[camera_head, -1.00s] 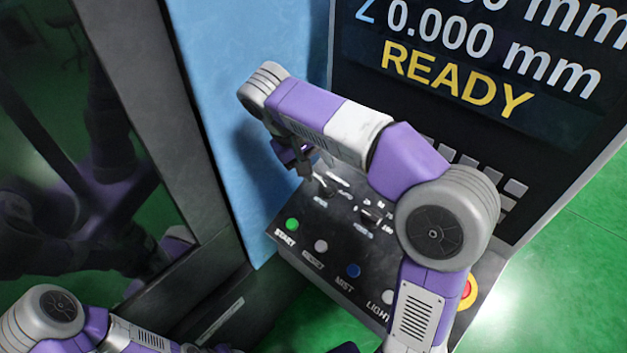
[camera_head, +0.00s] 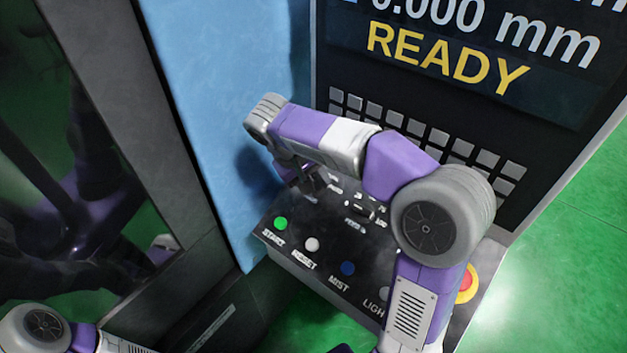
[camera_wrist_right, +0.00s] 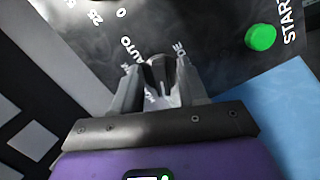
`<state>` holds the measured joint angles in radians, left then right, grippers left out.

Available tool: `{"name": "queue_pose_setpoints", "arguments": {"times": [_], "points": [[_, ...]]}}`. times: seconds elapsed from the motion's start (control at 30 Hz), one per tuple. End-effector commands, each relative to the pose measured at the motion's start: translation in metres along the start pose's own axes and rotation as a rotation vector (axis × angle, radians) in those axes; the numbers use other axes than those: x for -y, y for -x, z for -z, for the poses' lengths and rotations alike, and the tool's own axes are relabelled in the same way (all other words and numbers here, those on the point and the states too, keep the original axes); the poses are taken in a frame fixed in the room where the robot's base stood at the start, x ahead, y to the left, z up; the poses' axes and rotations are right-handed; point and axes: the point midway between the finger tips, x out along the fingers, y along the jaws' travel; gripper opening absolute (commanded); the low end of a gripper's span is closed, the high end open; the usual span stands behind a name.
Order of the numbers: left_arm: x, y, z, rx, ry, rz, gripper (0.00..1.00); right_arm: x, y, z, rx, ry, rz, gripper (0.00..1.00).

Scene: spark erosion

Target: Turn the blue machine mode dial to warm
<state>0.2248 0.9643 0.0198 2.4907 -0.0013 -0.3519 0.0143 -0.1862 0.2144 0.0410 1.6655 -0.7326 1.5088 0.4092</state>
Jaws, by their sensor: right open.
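The mode dial (camera_wrist_right: 158,72) is a dark knob on the black control panel (camera_wrist_right: 200,30) of the machine with the light blue side. Around it are white labels; AUTO reads clearly, the others are partly hidden by the fingers. My right gripper (camera_wrist_right: 160,92) is open, with one finger on each side of the dial; I cannot tell whether they touch it. In the head view my right gripper (camera_head: 315,184) is at the panel's upper left and hides most of this dial. My left gripper is out of view; only part of my left arm shows at the lower left.
A second knob (camera_head: 360,210) with number labels sits to the right. Green START (camera_head: 280,223), white RESET (camera_head: 312,244) and blue MIST (camera_head: 348,268) buttons line the front edge. A red emergency button (camera_head: 467,284) is at the right. The blue wall (camera_head: 220,110) stands close to my gripper's left.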

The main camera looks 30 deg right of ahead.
Motion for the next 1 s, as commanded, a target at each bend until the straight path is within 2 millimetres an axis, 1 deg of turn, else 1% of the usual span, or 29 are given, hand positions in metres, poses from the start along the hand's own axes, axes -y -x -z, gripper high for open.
{"name": "queue_pose_setpoints", "arguments": {"times": [0.1,0.27,0.3,0.37,0.4,0.77,1.0], "points": [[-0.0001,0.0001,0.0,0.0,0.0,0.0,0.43,-0.0001,0.0002,0.0,0.0,0.0,0.0,0.43],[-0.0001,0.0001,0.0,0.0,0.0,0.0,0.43,0.0,0.0003,0.0,0.0,0.0,0.0,0.18],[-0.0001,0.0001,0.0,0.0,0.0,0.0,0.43,0.0001,0.0003,0.0,0.0,0.001,0.0,0.12],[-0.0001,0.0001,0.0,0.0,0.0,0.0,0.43,0.0001,0.0004,0.0,0.0,0.001,0.0,0.03],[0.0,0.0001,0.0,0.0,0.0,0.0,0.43,0.0001,0.0004,0.0,0.0,0.001,0.0,0.0],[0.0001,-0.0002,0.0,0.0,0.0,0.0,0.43,0.0002,0.0005,0.0,0.0,-0.034,0.005,0.0],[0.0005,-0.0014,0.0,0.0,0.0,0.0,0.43,0.0009,0.0007,0.0002,-0.001,-0.166,0.03,0.0]]}}
